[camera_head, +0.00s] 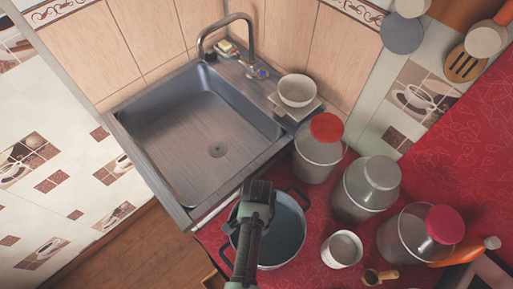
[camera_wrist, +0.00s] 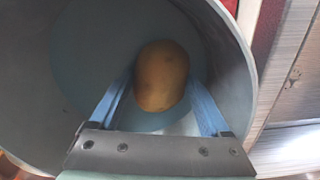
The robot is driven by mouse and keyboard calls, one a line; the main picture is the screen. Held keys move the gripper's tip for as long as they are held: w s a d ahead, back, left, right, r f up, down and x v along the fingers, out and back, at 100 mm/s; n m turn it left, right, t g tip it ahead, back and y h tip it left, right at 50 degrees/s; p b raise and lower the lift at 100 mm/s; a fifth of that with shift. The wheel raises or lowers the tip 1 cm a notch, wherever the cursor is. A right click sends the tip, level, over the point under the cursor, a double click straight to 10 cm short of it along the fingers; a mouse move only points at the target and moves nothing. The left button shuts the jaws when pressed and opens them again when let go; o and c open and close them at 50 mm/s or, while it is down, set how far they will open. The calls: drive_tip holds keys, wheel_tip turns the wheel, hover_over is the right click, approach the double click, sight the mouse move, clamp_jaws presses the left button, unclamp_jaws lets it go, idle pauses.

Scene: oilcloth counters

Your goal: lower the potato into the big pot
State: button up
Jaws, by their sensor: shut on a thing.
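The potato (camera_wrist: 162,76) is yellow-brown and sits between the two blue fingers of my gripper (camera_wrist: 160,92) in the wrist view. My gripper is shut on it. The grey inside of the big pot (camera_wrist: 90,50) surrounds the potato and fingers in that view; whether the potato touches the pot's bottom, I cannot tell. In the head view the big pot (camera_head: 287,232) stands on the red counter below the sink, and my gripper (camera_head: 258,192) is over its upper left part. The potato is hidden there.
A metal sink (camera_head: 215,140) lies beyond the pot. Several lidded metal cans stand to the right, the closest with a red lid (camera_head: 326,127). A white cup (camera_head: 342,249) stands right of the pot. A bowl (camera_head: 297,90) sits by the sink.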

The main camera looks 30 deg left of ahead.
drive_tip(key=shift+f+b, duration=1.05)
drive_tip(key=shift+f, duration=0.3)
idle(0.4)
drive_tip(key=o, duration=1.3)
drive_tip(key=shift+o, duration=0.2)
drive_tip(key=shift+r, duration=0.15)
wheel_tip(320, 180, up, 13)
drive_tip(key=shift+f, duration=0.1)
